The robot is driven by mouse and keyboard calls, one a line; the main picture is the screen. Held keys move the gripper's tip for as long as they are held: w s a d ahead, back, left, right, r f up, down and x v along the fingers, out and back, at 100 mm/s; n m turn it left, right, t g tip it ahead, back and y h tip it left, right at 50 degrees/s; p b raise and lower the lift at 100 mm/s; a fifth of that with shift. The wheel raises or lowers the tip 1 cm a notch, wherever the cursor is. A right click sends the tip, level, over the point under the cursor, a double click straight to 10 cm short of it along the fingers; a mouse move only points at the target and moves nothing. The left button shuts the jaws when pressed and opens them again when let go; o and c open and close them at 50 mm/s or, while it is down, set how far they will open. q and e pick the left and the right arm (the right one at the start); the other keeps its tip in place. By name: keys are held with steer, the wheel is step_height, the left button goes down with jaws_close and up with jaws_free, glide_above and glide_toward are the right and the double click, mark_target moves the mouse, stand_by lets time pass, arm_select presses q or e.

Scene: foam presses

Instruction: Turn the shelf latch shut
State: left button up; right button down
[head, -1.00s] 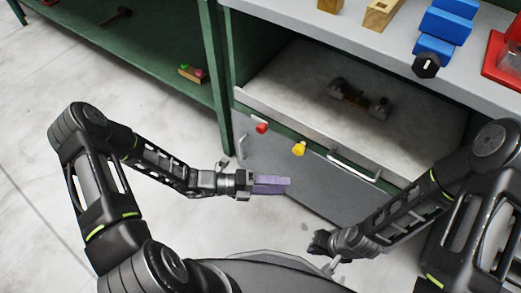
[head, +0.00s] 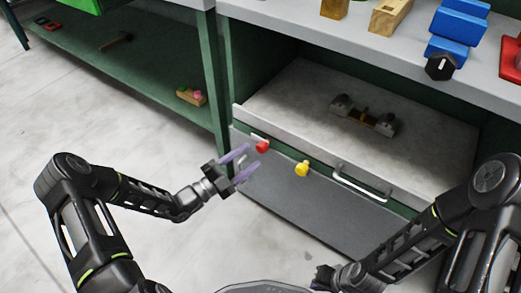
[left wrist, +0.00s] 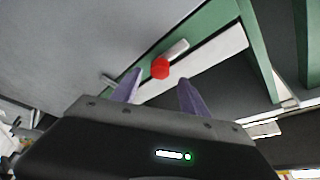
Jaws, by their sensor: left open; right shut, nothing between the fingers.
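A red knob (head: 262,146) with a short pale bar beside it sits on the green front rail below the shelf (head: 290,90); it looks like the latch. It also shows in the left wrist view (left wrist: 160,68), where the bar slants up to the right from behind it. My left gripper (head: 253,157) is open and points at the red knob. In the left wrist view its two purple fingers (left wrist: 160,77) stand either side of the knob's line; I cannot tell whether they touch it. My right gripper (head: 322,278) is shut and empty, low near the bottom edge.
A yellow knob (head: 302,168) and a bar handle (head: 362,183) are right of the red knob. A grey panel (head: 325,210) lies below the rail. A dark metal fixture (head: 362,117) rests on the shelf. Blue blocks (head: 455,30) stand on the bench above.

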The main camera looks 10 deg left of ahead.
mark_target(259, 150)
arm_select(q)
steer(key=b+x, duration=0.1)
steer(key=x, duration=0.4)
steer(key=shift+w, duration=0.1)
jaws_close()
stand_by(0.4)
